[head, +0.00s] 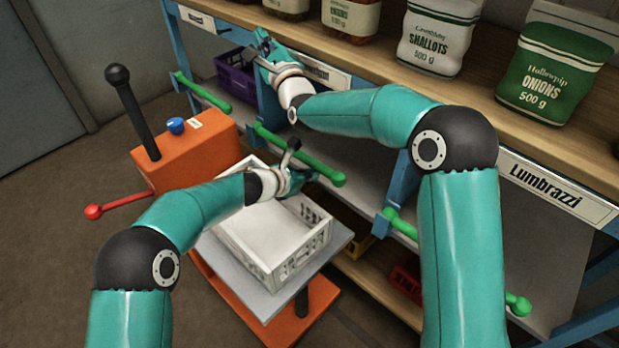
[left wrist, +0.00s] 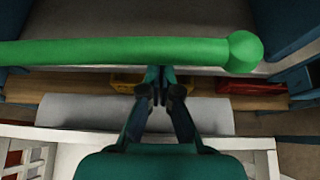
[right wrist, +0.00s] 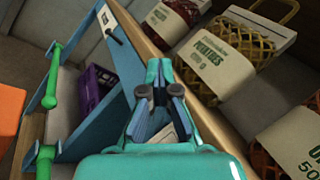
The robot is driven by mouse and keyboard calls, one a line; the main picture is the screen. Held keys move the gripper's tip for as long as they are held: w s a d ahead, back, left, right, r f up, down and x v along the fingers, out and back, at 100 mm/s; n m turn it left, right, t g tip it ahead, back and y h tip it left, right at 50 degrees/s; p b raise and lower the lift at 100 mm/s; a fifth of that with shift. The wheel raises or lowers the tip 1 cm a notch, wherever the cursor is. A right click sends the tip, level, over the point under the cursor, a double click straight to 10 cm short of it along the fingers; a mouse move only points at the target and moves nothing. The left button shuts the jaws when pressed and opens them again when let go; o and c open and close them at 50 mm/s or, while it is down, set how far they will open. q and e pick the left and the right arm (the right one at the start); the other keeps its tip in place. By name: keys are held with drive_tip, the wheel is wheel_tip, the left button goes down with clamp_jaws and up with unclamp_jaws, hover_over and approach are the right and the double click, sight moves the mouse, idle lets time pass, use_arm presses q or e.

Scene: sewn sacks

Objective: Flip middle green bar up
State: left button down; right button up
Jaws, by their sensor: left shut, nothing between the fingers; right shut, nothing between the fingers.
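The middle green bar (head: 325,172) runs along the front of the lower rack, below the wooden shelf. In the left wrist view, the bar (left wrist: 110,52) crosses the upper picture and ends in a round knob at right. My left gripper (head: 294,152) is shut and empty at this bar, above the white crate. Its fingertips (left wrist: 158,78) meet the bar's lower edge in the picture; I cannot tell if they touch. My right gripper (head: 264,46) is shut and empty at the wooden shelf's front edge, also in the right wrist view (right wrist: 160,78).
Other green bars (head: 202,92) sit to the left and right (head: 400,224). The white crate (head: 265,270) stands on the orange lift cart (head: 190,153). Sacks, including shallots (head: 438,35) and onions (head: 550,72), line the shelf. A purple crate (head: 238,80) is at the back left.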

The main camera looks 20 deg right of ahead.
drive_tip(key=o, duration=1.4)
drive_tip(key=shift+o, duration=0.2)
